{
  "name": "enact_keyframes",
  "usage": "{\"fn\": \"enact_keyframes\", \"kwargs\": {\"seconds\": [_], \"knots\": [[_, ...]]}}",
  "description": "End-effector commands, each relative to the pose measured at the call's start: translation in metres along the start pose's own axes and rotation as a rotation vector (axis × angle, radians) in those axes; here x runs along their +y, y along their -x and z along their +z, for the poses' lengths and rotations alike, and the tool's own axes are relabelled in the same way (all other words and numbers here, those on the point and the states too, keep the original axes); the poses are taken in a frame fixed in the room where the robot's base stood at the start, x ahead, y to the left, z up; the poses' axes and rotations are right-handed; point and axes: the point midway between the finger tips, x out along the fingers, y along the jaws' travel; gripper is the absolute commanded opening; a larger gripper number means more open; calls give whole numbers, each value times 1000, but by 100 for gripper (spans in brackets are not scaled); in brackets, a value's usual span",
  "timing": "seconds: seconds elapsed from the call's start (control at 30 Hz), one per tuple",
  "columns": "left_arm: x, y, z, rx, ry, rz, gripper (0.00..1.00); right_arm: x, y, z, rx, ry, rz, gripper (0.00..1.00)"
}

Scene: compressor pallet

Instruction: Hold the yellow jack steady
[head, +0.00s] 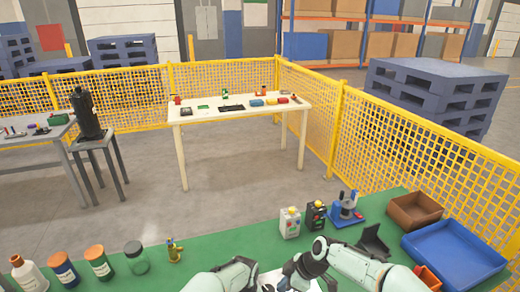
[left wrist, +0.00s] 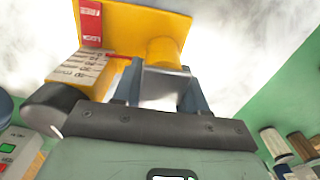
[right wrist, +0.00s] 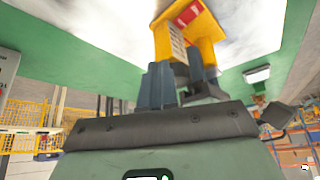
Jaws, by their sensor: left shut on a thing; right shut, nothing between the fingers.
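The yellow jack (left wrist: 140,25) shows in the left wrist view, with a red label and a white printed panel on it. My left gripper (left wrist: 160,88) is shut on the jack, its fingers on either side of the part below a yellow cylinder. In the right wrist view the jack (right wrist: 205,38) stands just beyond the fingertips of my right gripper (right wrist: 178,80), which is shut and empty; I cannot tell whether they touch. In the head view my right gripper (head: 287,282) is at the bottom edge. The jack is hidden there behind my arms.
The green bench (head: 225,243) carries several bottles (head: 62,268) at left and a small yellow-green figure (head: 174,251). Two small boxes (head: 290,223), a blue-based device (head: 347,209), a brown bin (head: 415,210) and a blue tray (head: 455,255) stand at right.

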Motion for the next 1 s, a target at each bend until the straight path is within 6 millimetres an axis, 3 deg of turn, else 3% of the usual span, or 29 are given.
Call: {"fn": "enact_keyframes", "kwargs": {"seconds": [1.0], "knots": [[0, -5, 4, -8, -2, -5, 0, -14, -2, -1, 2, 3, -10, 0]]}}
